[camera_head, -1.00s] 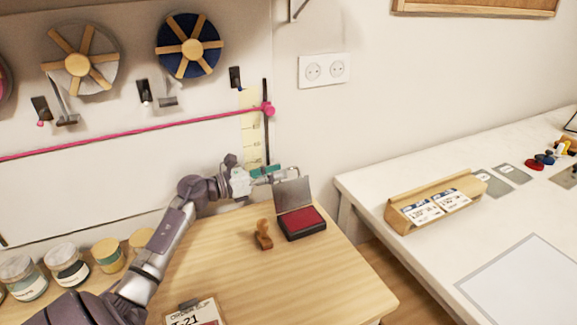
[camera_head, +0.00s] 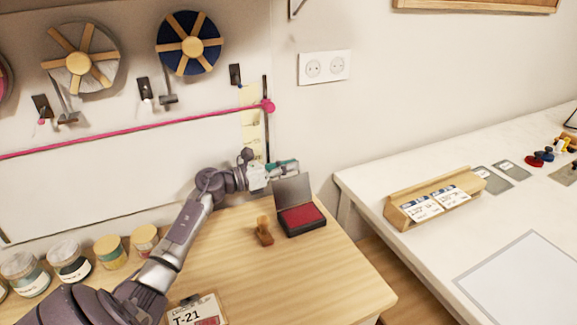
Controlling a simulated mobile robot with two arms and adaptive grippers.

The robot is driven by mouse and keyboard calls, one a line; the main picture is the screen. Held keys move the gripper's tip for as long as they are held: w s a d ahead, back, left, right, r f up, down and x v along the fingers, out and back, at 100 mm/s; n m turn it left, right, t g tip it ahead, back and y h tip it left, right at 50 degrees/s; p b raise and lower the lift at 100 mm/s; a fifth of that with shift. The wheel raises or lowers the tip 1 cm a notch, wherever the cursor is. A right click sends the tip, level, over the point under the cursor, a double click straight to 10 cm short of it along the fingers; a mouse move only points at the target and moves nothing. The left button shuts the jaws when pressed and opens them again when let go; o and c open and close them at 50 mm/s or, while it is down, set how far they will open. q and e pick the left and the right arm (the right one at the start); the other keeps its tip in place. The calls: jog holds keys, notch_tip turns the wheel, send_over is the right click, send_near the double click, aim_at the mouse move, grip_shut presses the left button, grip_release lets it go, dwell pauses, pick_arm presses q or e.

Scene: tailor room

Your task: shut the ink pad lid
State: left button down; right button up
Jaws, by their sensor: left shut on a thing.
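The ink pad (camera_head: 301,219) is a dark case with a red pad, on the wooden table near its back right edge. Its grey lid (camera_head: 292,190) stands open, roughly upright, at the back of the case. My left gripper (camera_head: 289,168) is behind the lid at its top edge; its fingertips are partly hidden and look shut. I cannot tell from this view what is between the fingers or whether they touch the lid. My right gripper is not in view.
A wooden stamp (camera_head: 263,231) stands just left of the ink pad. A clipboard marked T-21 (camera_head: 195,312) lies at the front. Several jars (camera_head: 69,262) line the left. A white table (camera_head: 430,265) with a card holder (camera_head: 434,199) is at right, past a gap.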

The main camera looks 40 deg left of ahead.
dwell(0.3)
pick_arm(q)
jog(key=shift+s+d+m+b, duration=0.35)
jog(key=shift+d+m+b, duration=0.2)
jog(key=shift+m+b, duration=0.2)
jog(key=shift+s+d+r, duration=0.25)
jog(key=shift+d, duration=0.35)
jog(key=shift+m, duration=0.65)
jog(key=shift+s+d+f+b, duration=0.1)
jog(key=shift+s+d+b, duration=0.25)
jog(key=shift+d, duration=0.3)
jog(key=shift+s+d+r+b, duration=0.1)
jog(key=shift+s+d+b, duration=0.2)
jog(key=shift+d, duration=0.35)
jog(key=shift+s+d+f+b, duration=0.1)
jog(key=shift+s+d+b, duration=0.25)
jog(key=shift+d, duration=0.3)
